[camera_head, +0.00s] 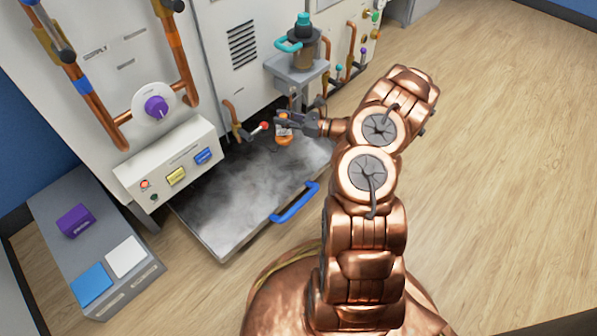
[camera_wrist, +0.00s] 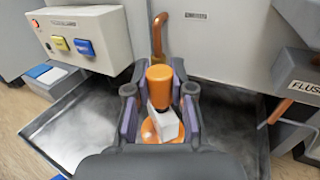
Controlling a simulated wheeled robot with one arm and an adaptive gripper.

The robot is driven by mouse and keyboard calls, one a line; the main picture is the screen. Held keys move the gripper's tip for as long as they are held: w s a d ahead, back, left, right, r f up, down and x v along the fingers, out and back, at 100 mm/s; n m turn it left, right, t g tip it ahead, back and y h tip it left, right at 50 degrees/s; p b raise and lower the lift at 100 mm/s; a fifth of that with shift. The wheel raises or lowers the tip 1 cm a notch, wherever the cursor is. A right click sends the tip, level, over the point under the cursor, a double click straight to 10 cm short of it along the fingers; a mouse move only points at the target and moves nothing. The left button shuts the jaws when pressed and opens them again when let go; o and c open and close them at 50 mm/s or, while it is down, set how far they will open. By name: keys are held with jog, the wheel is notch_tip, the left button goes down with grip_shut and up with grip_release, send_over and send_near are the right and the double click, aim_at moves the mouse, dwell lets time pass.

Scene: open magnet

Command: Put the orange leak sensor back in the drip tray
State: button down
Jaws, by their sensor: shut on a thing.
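The orange leak sensor (camera_wrist: 160,80) has an orange cap, a white label and an orange base. My gripper (camera_wrist: 160,97) is shut on it, with a finger on each side. In the head view the sensor (camera_head: 284,140) is partly hidden by my gripper (camera_head: 284,125). The grey drip tray (camera_head: 208,228) lies on the floor against the machine, with a blue handle (camera_head: 295,202) on its front edge. The sensor appears above the tray's back part; the gap to the tray floor is hard to judge. The tray also shows in the wrist view (camera_wrist: 85,122) on both sides of my gripper.
A control box (camera_head: 168,158) with yellow and blue buttons overhangs the tray's left. A shelf with a teal-topped canister (camera_head: 303,45) juts out to the right. A red-tipped valve lever (camera_head: 262,127) is close to my gripper. A grey cabinet (camera_head: 60,195) stands left; open floor lies right.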

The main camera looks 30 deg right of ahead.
jog(key=s+d+f+b, duration=0.1)
jog(key=f+b, duration=0.1)
jog(key=f, duration=0.6)
jog(key=s+d+f+b, duration=0.1)
jog(key=d+f+b, duration=0.1)
jog(key=f, duration=0.6)
jog(key=shift+s+d+f+h+b, duration=0.15)
jog(key=shift+s+d+h+b, duration=0.1)
jog(key=shift+s+h+b, duration=0.25)
jog(key=shift+w+f, duration=0.1)
jog(key=shift+f, duration=0.05)
jog(key=c, duration=1)
grip_release()
